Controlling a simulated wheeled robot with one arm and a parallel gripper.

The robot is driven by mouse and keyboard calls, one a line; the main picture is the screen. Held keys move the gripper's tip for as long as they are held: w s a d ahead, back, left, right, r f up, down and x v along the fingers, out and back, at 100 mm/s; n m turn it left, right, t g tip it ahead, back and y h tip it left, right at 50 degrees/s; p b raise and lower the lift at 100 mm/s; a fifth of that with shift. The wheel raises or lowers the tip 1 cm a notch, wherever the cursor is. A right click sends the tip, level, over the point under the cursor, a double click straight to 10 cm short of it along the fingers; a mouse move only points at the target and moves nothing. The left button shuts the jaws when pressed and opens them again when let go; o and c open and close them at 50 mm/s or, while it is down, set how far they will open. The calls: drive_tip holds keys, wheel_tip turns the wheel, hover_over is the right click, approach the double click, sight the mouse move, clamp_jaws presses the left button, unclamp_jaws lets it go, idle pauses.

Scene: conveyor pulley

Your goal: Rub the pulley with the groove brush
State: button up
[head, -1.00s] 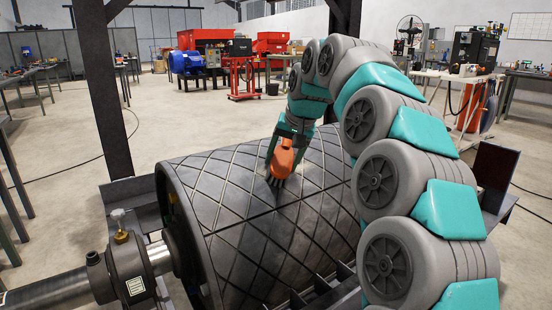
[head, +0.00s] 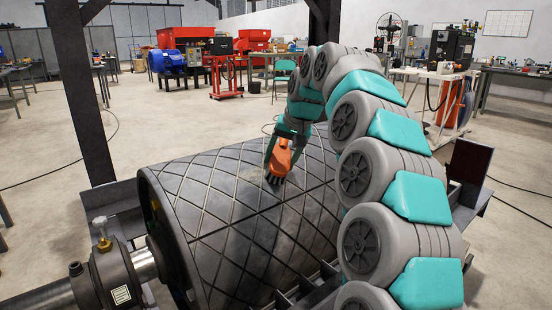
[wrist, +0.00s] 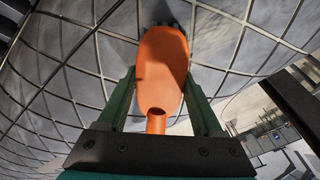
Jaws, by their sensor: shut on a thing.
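The pulley (head: 225,245) is a large dark drum with a criss-cross of grooves, lying on its side in a frame. The groove brush (head: 283,154) has an orange body and dark bristles. Its bristle end points down onto the upper face of the pulley and appears to touch it. My gripper (head: 286,138) is shut on the brush from above. In the wrist view, the two green fingers (wrist: 163,92) flank the orange brush (wrist: 163,58), with the grooved pulley (wrist: 62,72) behind it. The bristles are mostly hidden there.
A shaft and bearing block (head: 117,280) stand at the pulley's left end. A dark steel post (head: 82,120) rises behind it at left, and a dark upright plate (head: 469,162) stands at right. Workbenches and red machines are far back, across open floor.

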sight(241, 179)
drive_tip(key=shift+w+d+r, duration=0.1)
drive_tip(key=shift+w+d, duration=0.45)
drive_tip(key=shift+d, duration=0.3)
drive_tip(key=shift+w+d+f, duration=0.1)
drive_tip(key=shift+w+d, duration=0.5)
drive_tip(key=shift+d, duration=0.25)
drive_tip(key=shift+w+d+r, duration=0.1)
drive_tip(key=shift+w+d, duration=0.45)
drive_tip(key=shift+d, duration=0.3)
drive_tip(key=shift+a, duration=0.15)
